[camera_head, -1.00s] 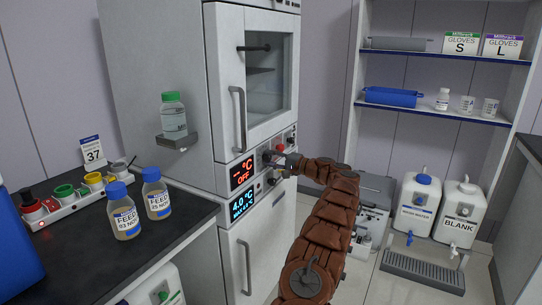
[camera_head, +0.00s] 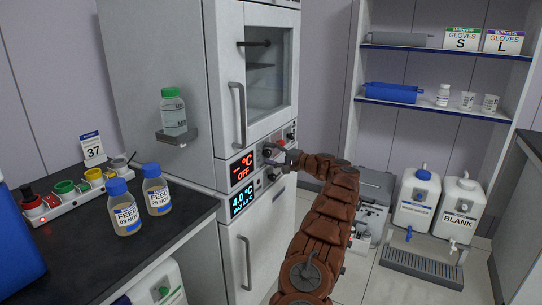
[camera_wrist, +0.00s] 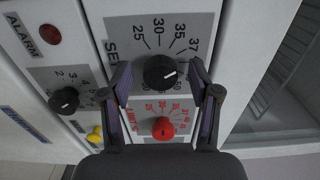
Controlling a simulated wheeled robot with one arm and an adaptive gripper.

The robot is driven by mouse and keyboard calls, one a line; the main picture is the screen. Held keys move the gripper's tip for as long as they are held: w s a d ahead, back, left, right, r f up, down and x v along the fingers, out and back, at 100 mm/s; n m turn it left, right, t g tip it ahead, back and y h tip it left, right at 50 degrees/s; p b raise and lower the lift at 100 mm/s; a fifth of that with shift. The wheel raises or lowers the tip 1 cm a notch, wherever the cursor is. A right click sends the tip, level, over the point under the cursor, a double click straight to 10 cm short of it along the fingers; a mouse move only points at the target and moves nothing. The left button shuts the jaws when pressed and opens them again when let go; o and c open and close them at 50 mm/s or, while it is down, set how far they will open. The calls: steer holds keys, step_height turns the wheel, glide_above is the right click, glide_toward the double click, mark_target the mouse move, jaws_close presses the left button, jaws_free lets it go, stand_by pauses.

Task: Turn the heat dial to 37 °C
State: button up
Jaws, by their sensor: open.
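The heat dial (camera_wrist: 160,72) is a black knob with a white pointer line, on a grey SET scale; 25, 30, 35 and 37 are readable. Its pointer is toward the right of the wrist view, slightly up; the marks there are partly hidden by a finger. My gripper (camera_wrist: 162,88) is open, one finger on each side of the dial; I cannot tell whether they touch it. In the head view, my gripper (camera_head: 280,158) is at the cabinet's control panel, beside the red display (camera_head: 242,170) that reads "-- °C" and OFF.
Close below the dial is a red limit knob (camera_wrist: 163,128). Another black knob (camera_wrist: 64,100), a yellow knob (camera_wrist: 95,134) and a red alarm lamp (camera_wrist: 50,34) are to the left.

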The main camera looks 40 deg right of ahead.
steer(key=v, duration=1.2)
stand_by(0.5)
